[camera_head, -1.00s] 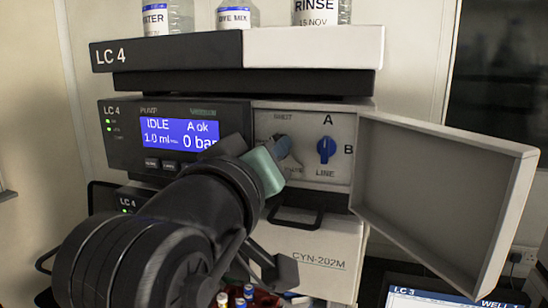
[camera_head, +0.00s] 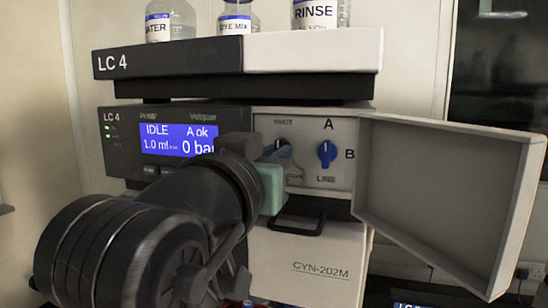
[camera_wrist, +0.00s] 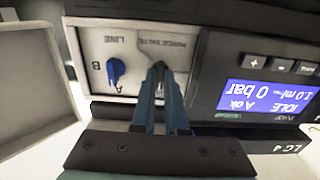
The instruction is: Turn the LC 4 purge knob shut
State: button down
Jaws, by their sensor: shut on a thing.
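The LC 4 unit (camera_head: 180,140) has an open valve panel (camera_head: 342,178) right of its display. The purge knob (camera_wrist: 160,66) is a small dark piece between my fingertips in the upside-down wrist view, mostly covered by them. In the head view the fingers and wrist hide most of it, below the "SHUT" marking (camera_head: 283,121). My gripper (camera_wrist: 160,72) is shut on the purge knob, with its two blue-grey fingers reaching to the panel. Its teal body (camera_head: 271,190) shows in the head view. The knob's exact angle cannot be told.
A blue A/B knob (camera_head: 327,154) sits close right of the purge knob. The open panel door (camera_head: 450,200) swings out to the right. A black handle (camera_head: 297,228) juts out below the panel. Bottles (camera_head: 314,15) stand on top of the unit.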

dwell(0.3)
jog(key=c, duration=0.9)
grip_release()
jog(key=shift+c, duration=0.2)
jog(key=b+v, duration=0.4)
jog(key=v, duration=0.9)
jog(key=shift+w+d+r, duration=0.1)
